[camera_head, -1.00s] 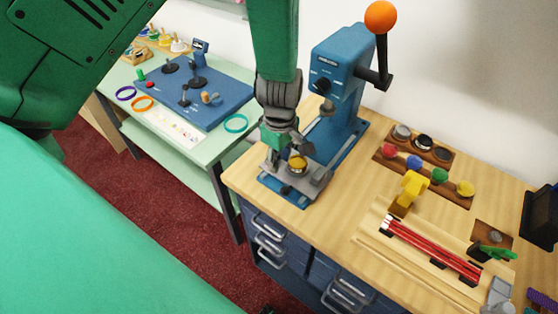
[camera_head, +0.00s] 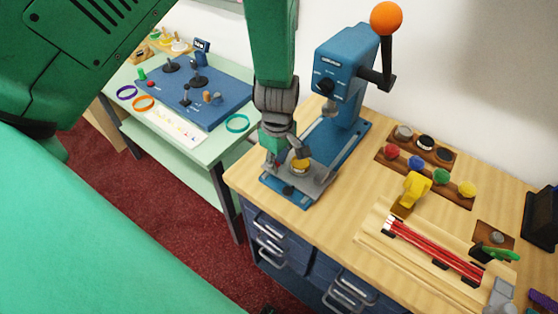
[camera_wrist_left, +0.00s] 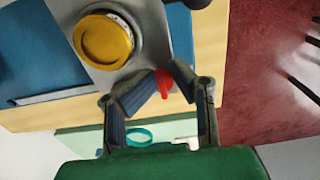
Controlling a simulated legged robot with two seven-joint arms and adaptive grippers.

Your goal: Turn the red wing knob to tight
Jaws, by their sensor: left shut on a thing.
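The red wing knob (camera_wrist_left: 163,83) sits at the edge of the grey plate on the blue press base, between the fingertips of my left gripper (camera_wrist_left: 165,77) in the left wrist view. The fingers close on it from both sides. In the head view my left gripper (camera_head: 277,157) points down at the left edge of the plate (camera_head: 317,183), and the fingers mostly hide the knob. Marks showing the knob's tight position cannot be made out. My right gripper is not in view.
A round yellow-topped piece (camera_wrist_left: 103,40) sits on the plate close beside the fingers. The blue press (camera_head: 343,75) with its orange-balled lever (camera_head: 386,18) rises behind. Colored knobs, a yellow stamp (camera_head: 416,187) and red rods (camera_head: 435,250) lie to the right.

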